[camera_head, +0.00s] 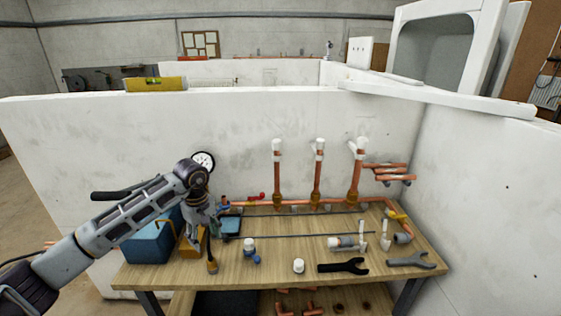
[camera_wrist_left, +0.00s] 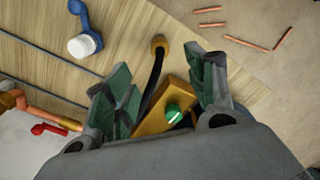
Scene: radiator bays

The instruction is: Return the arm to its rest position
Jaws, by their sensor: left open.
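My left arm (camera_head: 140,210) reaches in from the left over the workbench. My left gripper (camera_head: 202,222) hangs low above the left part of the bench, pointing down. In the left wrist view, the left gripper (camera_wrist_left: 165,78) shows its two green-padded fingers spread wide apart, with nothing held. A yellow box with a green knob (camera_wrist_left: 172,106) lies below and between the fingers, and a black hose with a brass end (camera_wrist_left: 157,62) runs from it. The box (camera_head: 190,246) is partly hidden by the gripper in the head view. My right gripper is not in view.
A blue box (camera_head: 148,246) stands left of the gripper. Copper risers (camera_head: 316,175) stand at the bench's back.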

